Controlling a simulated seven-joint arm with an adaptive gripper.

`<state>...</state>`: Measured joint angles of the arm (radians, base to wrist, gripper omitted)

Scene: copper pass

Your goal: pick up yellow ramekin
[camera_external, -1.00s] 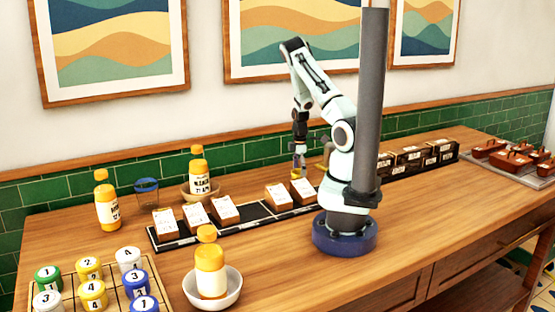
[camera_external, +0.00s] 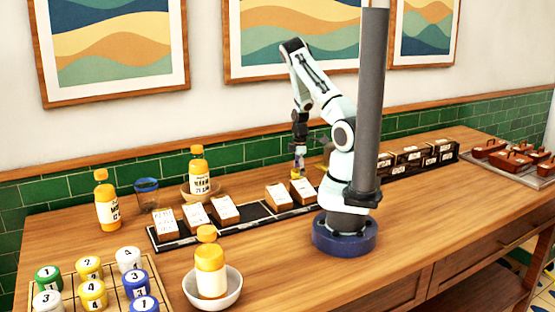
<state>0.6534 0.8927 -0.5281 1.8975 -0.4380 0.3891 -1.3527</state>
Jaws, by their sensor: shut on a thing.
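My gripper (camera_external: 298,169) points down over the back middle of the wooden table, just behind the row of small cards. A small yellow thing (camera_external: 298,173) shows at its fingertips, and the gripper is shut on it. I take it for the yellow ramekin; it is too small here to show its shape clearly. I cannot tell whether it touches the card or the tray below it. Another yellowish patch (camera_external: 321,167) shows beside my arm, partly hidden by it.
A black tray (camera_external: 255,211) with several white-labelled brown blocks lies below the gripper. Yellow-capped bottles stand at left, one in a white bowl (camera_external: 236,290). A blue cup (camera_external: 147,193) stands behind. Numbered pots fill a grid (camera_external: 118,294) at front left. Dark boxes (camera_external: 412,160) stand right.

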